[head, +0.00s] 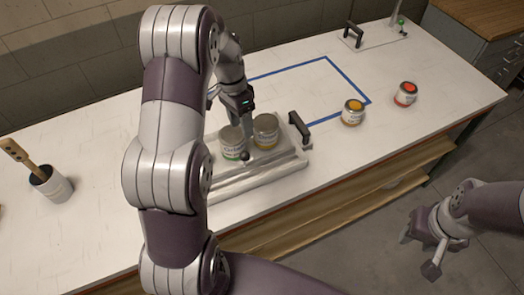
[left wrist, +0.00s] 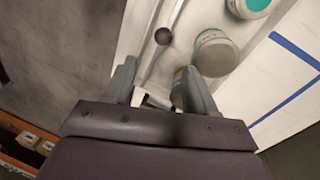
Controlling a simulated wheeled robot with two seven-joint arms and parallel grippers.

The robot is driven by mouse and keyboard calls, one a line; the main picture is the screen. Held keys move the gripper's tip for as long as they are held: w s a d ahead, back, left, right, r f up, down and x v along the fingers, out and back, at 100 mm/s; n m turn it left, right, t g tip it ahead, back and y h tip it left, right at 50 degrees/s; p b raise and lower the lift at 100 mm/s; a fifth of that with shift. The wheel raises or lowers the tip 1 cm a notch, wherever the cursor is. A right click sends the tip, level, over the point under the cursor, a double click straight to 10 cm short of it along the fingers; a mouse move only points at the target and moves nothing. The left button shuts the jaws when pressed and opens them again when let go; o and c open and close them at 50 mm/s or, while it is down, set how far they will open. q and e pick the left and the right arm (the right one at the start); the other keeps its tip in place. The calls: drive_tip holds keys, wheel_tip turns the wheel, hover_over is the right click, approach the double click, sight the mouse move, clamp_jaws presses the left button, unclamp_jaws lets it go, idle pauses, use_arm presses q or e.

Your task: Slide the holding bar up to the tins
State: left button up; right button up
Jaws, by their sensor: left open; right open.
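My right gripper (head: 428,243) is open, away over the floor.
A black handle (head: 300,127) stands at the tray's right end. A yellow tin (head: 352,113) and a red tin (head: 405,94) stand to the right. A blue outline (head: 328,58) marks bare bench behind. A brush pot (head: 51,187) is at left.

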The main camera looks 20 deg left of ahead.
sight(245, 152)
use_arm(q)
drive_tip(key=f, duration=0.3)
drive_tip(key=s+f, duration=0.1)
drive_tip(key=f, duration=0.2)
drive_tip(key=d+f, duration=0.1)
drive_tip(key=f, duration=0.3)
drive_tip(key=shift+s+d, duration=0.1)
drive_tip(key=shift+s, duration=0.1)
drive_tip(key=shift+s+f, duration=0.15)
drive_tip(key=shift+f, duration=0.35)
drive_tip(key=shift+s+f, duration=0.15)
drive_tip(key=shift+f, duration=0.55)
use_arm(e)
drive_tip(key=shift+s+a+r, duration=0.15)
drive_tip(key=shift+s+a, duration=0.15)
drive_tip(key=shift+a, duration=0.2)
use_arm(q)
drive_tip(key=shift+c, duration=1.3)
clamp_jaws()
drive_tip(key=shift+w, duration=0.1)
